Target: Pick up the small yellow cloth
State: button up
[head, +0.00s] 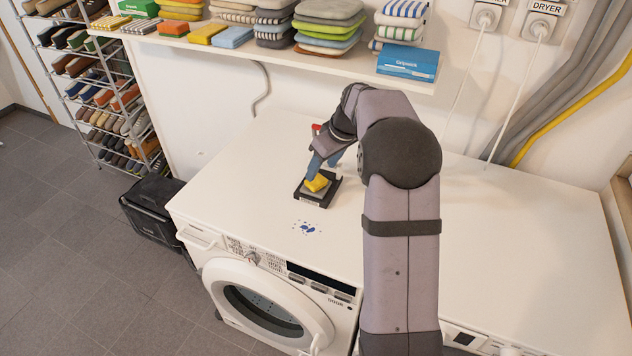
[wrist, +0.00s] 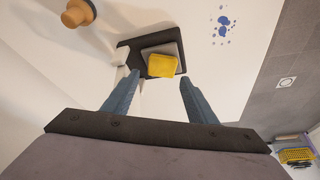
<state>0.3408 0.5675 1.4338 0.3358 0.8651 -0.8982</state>
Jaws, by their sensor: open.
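The small yellow cloth (head: 316,183) lies on top of a grey folded piece (wrist: 173,48) on a black tray or scale (head: 327,196) on the white machine top. In the wrist view the yellow cloth (wrist: 161,66) sits ahead of my fingertips, roughly between them. My gripper (wrist: 155,84) is open, with its two blue fingers apart on either side and nothing held. In the head view my gripper (head: 318,165) is right by the cloth and partly hides it. I cannot tell whether a finger touches it.
A shelf (head: 290,54) with folded cloths and a blue box (head: 408,63) runs along the wall behind. An orange-tan knobbed object (wrist: 77,13) stands near the tray. Blue spots (head: 306,227) mark the top in front. The top to the right (head: 520,260) is clear.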

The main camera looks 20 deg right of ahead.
aim_at(316, 179)
jog(key=shift+p+x, duration=0.95)
jog(key=shift+x, duration=1.6)
jog(key=shift+s+a, duration=0.1)
jog(key=shift+s, duration=0.1)
jog(key=c, duration=0.9)
jog(key=shift+r, duration=0.1)
jog(key=shift+r+b, duration=0.5)
jog(key=shift+r, duration=0.3)
jog(key=shift+b+v, duration=0.45)
jog(key=shift+v, duration=0.4)
jog(key=s+d+b, duration=0.2)
jog(key=s+d, duration=0.1)
jog(key=s, duration=0.5)
jog(key=s+d+b, duration=0.3)
jog(key=s, duration=0.5)
jog(key=shift+d, duration=0.2)
jog(key=shift+s, duration=0.1)
